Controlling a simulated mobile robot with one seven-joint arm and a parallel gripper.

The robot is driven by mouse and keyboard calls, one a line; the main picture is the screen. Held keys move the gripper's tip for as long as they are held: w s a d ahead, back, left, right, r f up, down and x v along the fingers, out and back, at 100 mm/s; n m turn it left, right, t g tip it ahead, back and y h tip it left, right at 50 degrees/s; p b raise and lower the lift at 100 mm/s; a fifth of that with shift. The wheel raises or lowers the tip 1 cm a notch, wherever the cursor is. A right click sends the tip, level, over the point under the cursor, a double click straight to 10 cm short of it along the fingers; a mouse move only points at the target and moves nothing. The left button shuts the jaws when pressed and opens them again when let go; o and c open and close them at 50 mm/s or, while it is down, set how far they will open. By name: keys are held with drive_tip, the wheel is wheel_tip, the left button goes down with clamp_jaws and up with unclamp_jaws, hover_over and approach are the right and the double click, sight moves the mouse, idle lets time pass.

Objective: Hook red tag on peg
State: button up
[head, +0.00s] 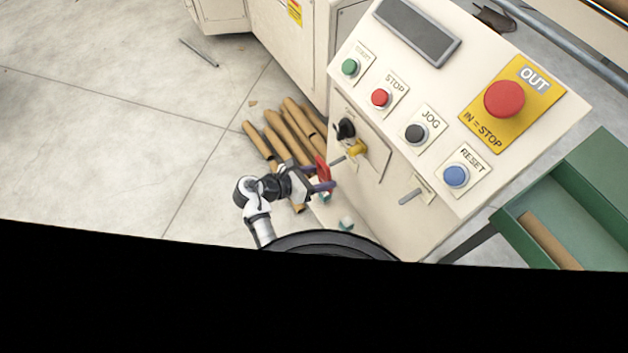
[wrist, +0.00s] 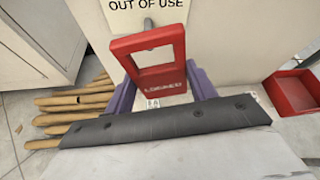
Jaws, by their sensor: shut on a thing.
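The red tag (wrist: 165,80), a flat plate with a square window and white lettering, is upright between the purple fingers of my gripper (wrist: 162,90). My gripper is shut on its lower part. In the head view the tag (head: 322,168) is at the end of my gripper (head: 318,185), in front of the cream console. In the wrist view a grey peg (wrist: 148,23) stands out below an "OUT OF USE" sign, at the tag's top edge. I cannot tell whether it passes through the window. The head view shows a grey peg (head: 338,160) beside the tag.
The console (head: 385,225) carries several buttons, a black knob (head: 345,128) and a second grey peg (head: 410,196) by a small label. Cardboard tubes (head: 280,135) lie on the floor behind my gripper. A red bin (wrist: 295,92) is at the right in the wrist view.

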drive_tip(key=x, duration=0.3)
drive_tip(key=r+b+x, duration=0.1)
drive_tip(key=x, duration=0.1)
drive_tip(key=shift+w, duration=0.25)
drive_tip(key=shift+d+f, duration=0.1)
drive_tip(key=shift+f, duration=0.1)
idle(0.4)
idle(0.4)
drive_tip(key=o, duration=1.1)
drive_tip(key=shift+c, duration=0.2)
